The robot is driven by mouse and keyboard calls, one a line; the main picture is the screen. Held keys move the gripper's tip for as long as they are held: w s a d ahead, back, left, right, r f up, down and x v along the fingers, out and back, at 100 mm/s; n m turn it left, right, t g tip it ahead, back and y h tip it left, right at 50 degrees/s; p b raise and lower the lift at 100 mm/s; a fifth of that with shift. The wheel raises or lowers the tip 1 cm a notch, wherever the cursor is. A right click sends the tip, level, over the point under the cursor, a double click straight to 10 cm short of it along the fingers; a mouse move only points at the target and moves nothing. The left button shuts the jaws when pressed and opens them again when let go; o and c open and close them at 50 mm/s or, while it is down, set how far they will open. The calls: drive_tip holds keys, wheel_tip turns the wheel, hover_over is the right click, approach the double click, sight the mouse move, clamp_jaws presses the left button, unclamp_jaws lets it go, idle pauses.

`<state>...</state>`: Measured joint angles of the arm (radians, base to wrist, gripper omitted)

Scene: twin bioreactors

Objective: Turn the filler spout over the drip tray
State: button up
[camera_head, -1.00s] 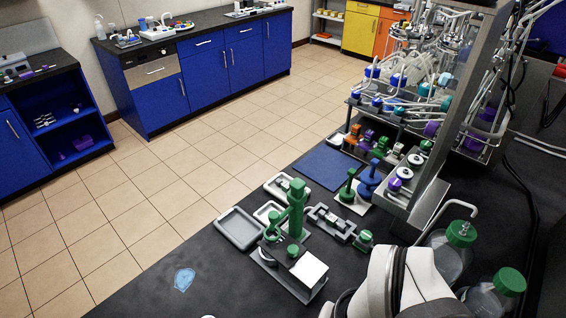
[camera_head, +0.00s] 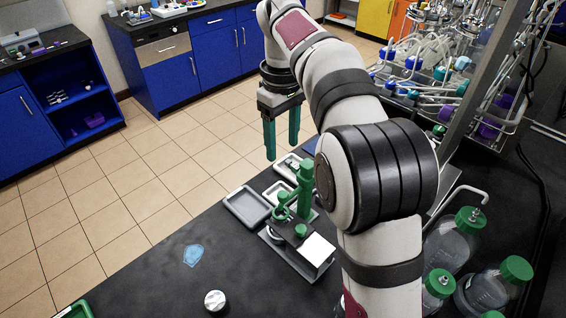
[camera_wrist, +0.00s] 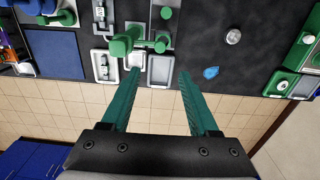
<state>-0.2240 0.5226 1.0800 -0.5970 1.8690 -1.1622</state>
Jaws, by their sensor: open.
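The green filler (camera_head: 305,186) stands upright on a grey base near the bench edge, below and right of my gripper in the head view. Its spout (camera_head: 283,205) reaches left from the post; it also shows in the wrist view (camera_wrist: 160,42). A large empty grey tray (camera_head: 246,207) lies left of the filler. A smaller white tray (camera_head: 275,190) lies close beside the spout. I cannot tell which is the drip tray. My gripper (camera_head: 283,150) is open and empty, fingers pointing down, apart from the filler. In the wrist view, the large tray (camera_wrist: 163,70) shows between the fingers.
A third tray (camera_head: 286,166) lies behind the filler. A white card (camera_head: 318,249) is on the base. Green-capped bottles (camera_head: 455,240) stand at right.

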sight(283, 194)
wheel_tip(283, 194, down, 14)
drive_tip(key=shift+f, duration=0.2)
drive_tip(key=shift+c, duration=0.3)
clamp_jaws()
drive_tip(key=shift+s, duration=0.1)
idle(0.9)
